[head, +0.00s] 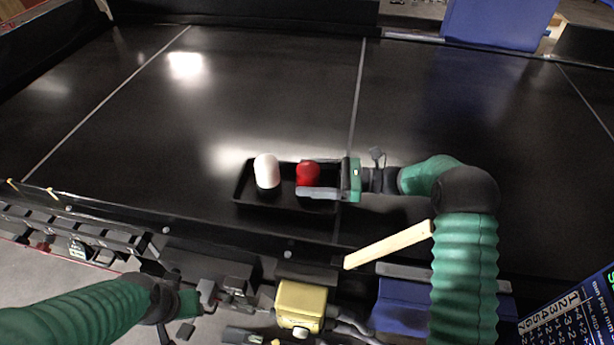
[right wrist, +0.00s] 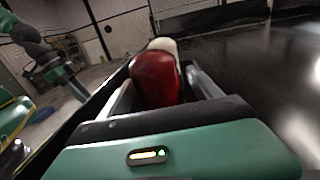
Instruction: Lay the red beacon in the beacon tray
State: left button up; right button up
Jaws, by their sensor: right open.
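The red beacon (head: 308,173) is in the right part of the black beacon tray (head: 262,203), on the dark conveyor. A white beacon (head: 266,170) on a dark base stands to its left in the same tray. My right gripper (head: 308,180) reaches in from the right, its fingers open on either side of the red beacon. The right wrist view shows the red beacon (right wrist: 157,78) between the two fingers, with the white one behind it. The red beacon's base is hidden by the near finger. My left gripper (head: 205,298) is low at the left, away from the tray; its jaws are unclear.
The conveyor (head: 140,125) is wide, dark and shiny, with thin light lines, and clear beyond the tray. A pale wooden strip (head: 388,245) and a yellow box (head: 300,303) lie near the front edge. A blue bin (head: 495,22) stands at the back right.

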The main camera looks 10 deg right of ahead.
jog(key=shift+d, duration=0.55)
jog(key=b+v, duration=0.4)
jog(key=v, duration=0.6)
jog(key=shift+s+d+r, duration=0.1)
jog(key=shift+s+d, duration=0.15)
jog(key=shift+d, duration=0.4)
jog(key=shift+a, duration=0.2)
